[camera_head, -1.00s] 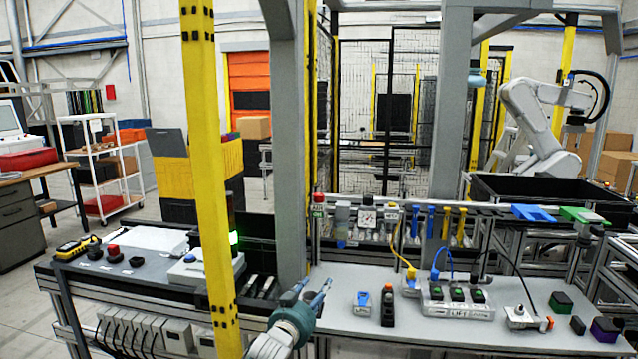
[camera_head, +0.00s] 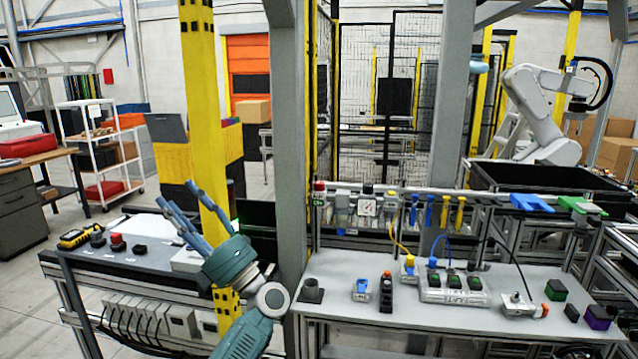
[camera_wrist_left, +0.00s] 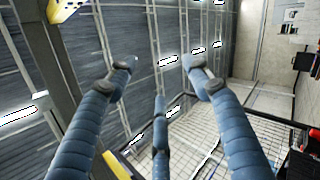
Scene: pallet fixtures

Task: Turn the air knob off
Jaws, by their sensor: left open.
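My left gripper (camera_head: 180,212) is raised in front of the yellow post in the head view. Its blue-grey fingers are spread, empty and point up and to the left. In the left wrist view the open fingers (camera_wrist_left: 158,75) have only ceiling and distant structure behind them. An air unit with a round white gauge (camera_head: 367,208) hangs on the rail behind the right table. A red knob (camera_head: 319,186) tops the left end of that rail. I cannot tell for certain which part is the air knob, or its setting. The gripper is well left of this unit, touching nothing there.
The right table (camera_head: 340,318) holds a power strip (camera_head: 452,290), switches and small blocks. The left bench (camera_head: 75,262) carries a yellow meter and buttons.

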